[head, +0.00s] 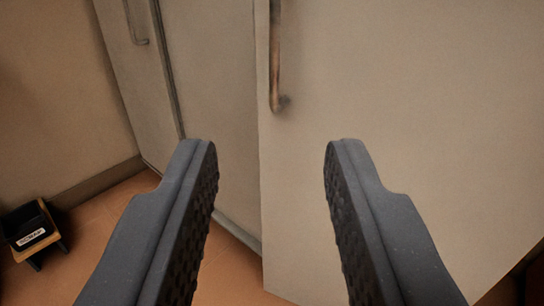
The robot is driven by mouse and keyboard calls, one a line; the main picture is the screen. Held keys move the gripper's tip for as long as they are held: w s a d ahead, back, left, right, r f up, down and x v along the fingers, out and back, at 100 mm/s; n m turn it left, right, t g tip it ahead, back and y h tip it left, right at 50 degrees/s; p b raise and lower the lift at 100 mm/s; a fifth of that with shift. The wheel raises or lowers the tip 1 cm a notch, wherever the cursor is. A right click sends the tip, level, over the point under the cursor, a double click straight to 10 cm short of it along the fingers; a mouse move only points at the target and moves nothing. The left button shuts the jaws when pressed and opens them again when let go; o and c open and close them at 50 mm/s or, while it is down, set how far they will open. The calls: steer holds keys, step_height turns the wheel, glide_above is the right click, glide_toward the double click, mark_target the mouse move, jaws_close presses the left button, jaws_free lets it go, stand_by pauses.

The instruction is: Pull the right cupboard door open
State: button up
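The right cupboard door (400,130) is a pale beige panel filling the right half of the view. In the picture the handle's lower end is above and between the fingertips. I cannot tell the depth between them.
The left cupboard door (128,75) has a similar handle (136,22) and a dark seam on its right.

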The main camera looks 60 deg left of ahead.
jaws_close()
stand_by(0.8)
stand_by(0.5)
jaws_free()
steer(key=p+v, duration=0.3)
steer(key=v, duration=1.1)
steer(key=shift+w, duration=0.1)
